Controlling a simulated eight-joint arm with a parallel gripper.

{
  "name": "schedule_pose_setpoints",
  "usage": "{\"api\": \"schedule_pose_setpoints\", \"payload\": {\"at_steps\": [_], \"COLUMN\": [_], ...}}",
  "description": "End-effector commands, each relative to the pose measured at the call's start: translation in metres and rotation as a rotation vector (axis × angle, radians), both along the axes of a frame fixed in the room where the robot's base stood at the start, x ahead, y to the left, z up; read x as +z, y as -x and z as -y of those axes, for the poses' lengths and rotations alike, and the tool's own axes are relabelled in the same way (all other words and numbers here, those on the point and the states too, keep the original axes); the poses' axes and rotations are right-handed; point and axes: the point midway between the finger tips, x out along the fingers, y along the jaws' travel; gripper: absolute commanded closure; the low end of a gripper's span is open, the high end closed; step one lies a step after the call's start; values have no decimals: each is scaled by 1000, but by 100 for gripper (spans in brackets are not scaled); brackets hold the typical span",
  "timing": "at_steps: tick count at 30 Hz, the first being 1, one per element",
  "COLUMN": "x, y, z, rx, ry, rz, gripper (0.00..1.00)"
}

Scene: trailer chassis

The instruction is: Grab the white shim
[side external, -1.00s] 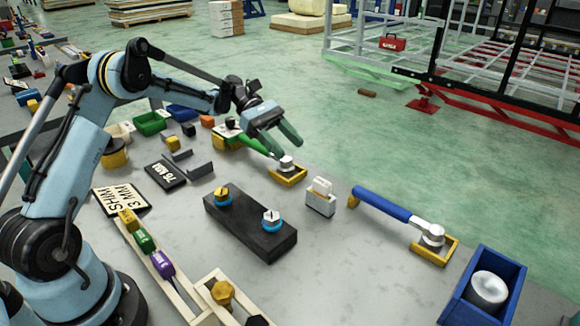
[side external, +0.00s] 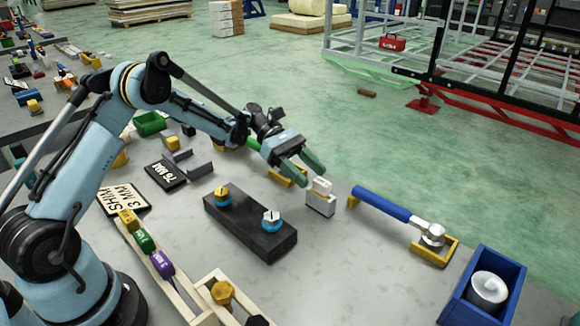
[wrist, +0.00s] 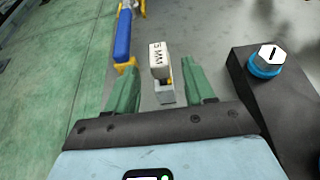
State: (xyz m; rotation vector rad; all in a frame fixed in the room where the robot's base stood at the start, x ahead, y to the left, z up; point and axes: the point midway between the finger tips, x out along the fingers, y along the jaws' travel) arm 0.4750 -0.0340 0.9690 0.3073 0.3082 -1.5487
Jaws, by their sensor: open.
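The white shim (side external: 321,186) stands upright in a small light-grey holder (side external: 320,205) on the grey table. In the wrist view the white shim (wrist: 158,60) shows "MM" lettering on its face, with the holder (wrist: 165,95) below it. My gripper (side external: 311,174) is open, with green fingers, just to the left of and above the shim in the side view. In the wrist view my gripper (wrist: 162,88) has one finger on each side of the shim and holder, with gaps visible. Nothing is held.
A black block (side external: 250,225) with two blue-ringed bolts stands to the left and nearer the camera. A blue-handled wrench (side external: 385,204) lies to the right on a yellow stand. A blue bin (side external: 484,285) is at the far right. The table's far edge runs behind the holder.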

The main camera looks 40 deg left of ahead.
Motion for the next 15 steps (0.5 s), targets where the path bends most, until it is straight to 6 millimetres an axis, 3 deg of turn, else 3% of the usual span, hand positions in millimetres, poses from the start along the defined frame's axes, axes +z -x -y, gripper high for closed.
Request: {"api": "schedule_pose_setpoints", "payload": {"at_steps": [6, 14, 15], "x": [-13, -14, -14], "y": [0, 0, 0], "z": [29, 32, 32], "rx": [-4, 0, 0], "ry": [0, 0, 0], "rz": [1, 0, 0], "gripper": [47, 47, 53]}}
